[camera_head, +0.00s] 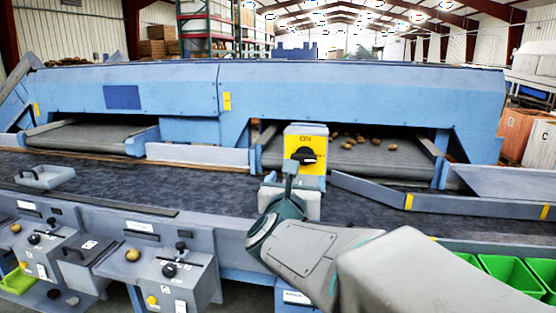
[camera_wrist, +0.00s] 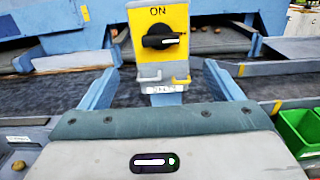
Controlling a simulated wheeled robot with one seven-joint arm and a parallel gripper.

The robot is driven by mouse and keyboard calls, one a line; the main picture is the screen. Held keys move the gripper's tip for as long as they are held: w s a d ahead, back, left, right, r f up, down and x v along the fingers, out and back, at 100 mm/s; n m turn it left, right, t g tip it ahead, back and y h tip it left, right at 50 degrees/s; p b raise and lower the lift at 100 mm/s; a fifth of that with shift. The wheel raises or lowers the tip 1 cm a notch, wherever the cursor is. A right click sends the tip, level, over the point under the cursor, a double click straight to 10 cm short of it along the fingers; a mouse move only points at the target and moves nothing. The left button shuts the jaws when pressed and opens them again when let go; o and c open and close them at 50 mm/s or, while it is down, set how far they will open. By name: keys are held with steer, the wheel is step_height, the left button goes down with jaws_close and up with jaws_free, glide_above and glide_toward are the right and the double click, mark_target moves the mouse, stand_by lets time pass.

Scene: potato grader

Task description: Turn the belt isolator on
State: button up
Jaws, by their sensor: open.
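The belt isolator (camera_head: 312,143) is a yellow-faced box with a black rotary knob (camera_head: 303,156), standing at the belt's near side. In the wrist view, the isolator (camera_wrist: 176,25) has "ON" printed at the top of its face, and the knob (camera_wrist: 160,38) lies horizontal with its white mark toward the right. My gripper (camera_wrist: 160,72) is open, its two blue-grey fingers spread left and right, below and in front of the isolator, with nothing between them. In the head view my gripper (camera_head: 289,172) is just below the knob and hides part of the lower housing.
The dark belt (camera_head: 150,190) runs across behind the isolator, with potatoes (camera_head: 362,139) on a feed conveyor behind. Control boxes (camera_head: 178,278) with knobs stand at the front left. Green bins (camera_head: 508,272) are at the right. A low guide rail (camera_head: 440,202) crosses the belt.

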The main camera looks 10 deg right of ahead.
mark_target(303, 159)
steer(key=p+x, duration=0.3)
steer(key=x, duration=1)
steer(key=shift+w+d, duration=0.15)
steer(key=shift+w, duration=0.1)
steer(key=shift+f, duration=0.1)
steer(key=c, duration=1)
